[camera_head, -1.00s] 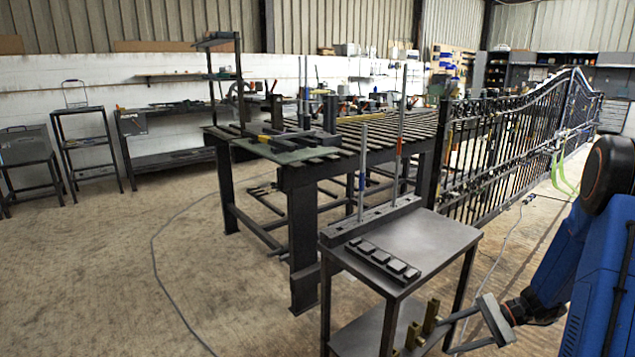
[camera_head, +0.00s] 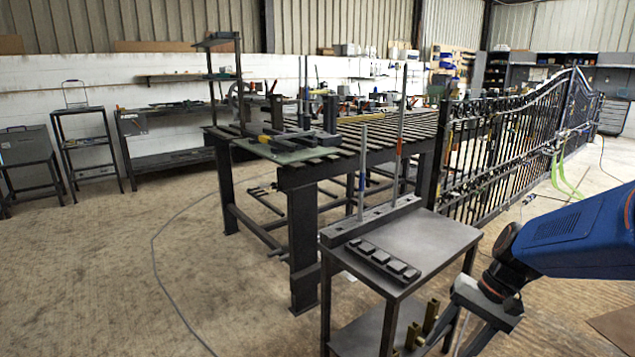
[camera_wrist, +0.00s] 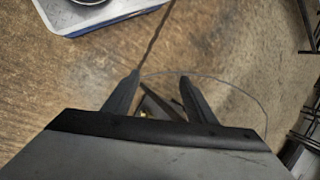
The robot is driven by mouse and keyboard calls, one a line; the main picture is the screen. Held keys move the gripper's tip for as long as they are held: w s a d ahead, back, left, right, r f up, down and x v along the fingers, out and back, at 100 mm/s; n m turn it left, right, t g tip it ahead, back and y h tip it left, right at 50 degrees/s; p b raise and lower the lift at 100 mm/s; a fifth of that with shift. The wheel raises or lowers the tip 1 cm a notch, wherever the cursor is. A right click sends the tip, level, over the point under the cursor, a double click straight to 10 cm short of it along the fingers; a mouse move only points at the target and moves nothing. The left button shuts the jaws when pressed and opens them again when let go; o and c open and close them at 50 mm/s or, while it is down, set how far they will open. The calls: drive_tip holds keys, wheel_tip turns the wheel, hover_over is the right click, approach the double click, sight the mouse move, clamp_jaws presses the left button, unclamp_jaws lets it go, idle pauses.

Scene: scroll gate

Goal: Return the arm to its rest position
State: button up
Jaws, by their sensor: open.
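My gripper (camera_head: 470,342) is at the lower right in the head view, hanging from my blue arm and pointing downward. It is right of the small metal side table (camera_head: 428,236), low beside its right legs. In the wrist view both dark fingers of my gripper (camera_wrist: 160,76) are spread apart. Nothing is held between them; the concrete floor (camera_wrist: 215,45) shows beyond. The lower ends of the fingers are partly cut off in the head view.
The side table bears a dark bar with several blocks (camera_head: 384,262) and two upright rods. Brass pieces (camera_head: 431,316) stand on its lower shelf. A slatted welding table (camera_head: 300,172) stands behind, and a black scroll gate (camera_head: 500,160) runs back right. The floor at left is open.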

drive_tip(key=s+r+n+t+h, duration=0.4)
drive_tip(key=s+r, duration=0.3)
drive_tip(key=s, duration=0.4)
drive_tip(key=shift+s+d+r+n+t+h, duration=0.2)
drive_tip(key=shift+n+t+h, duration=0.2)
drive_tip(key=shift+n+t, duration=0.3)
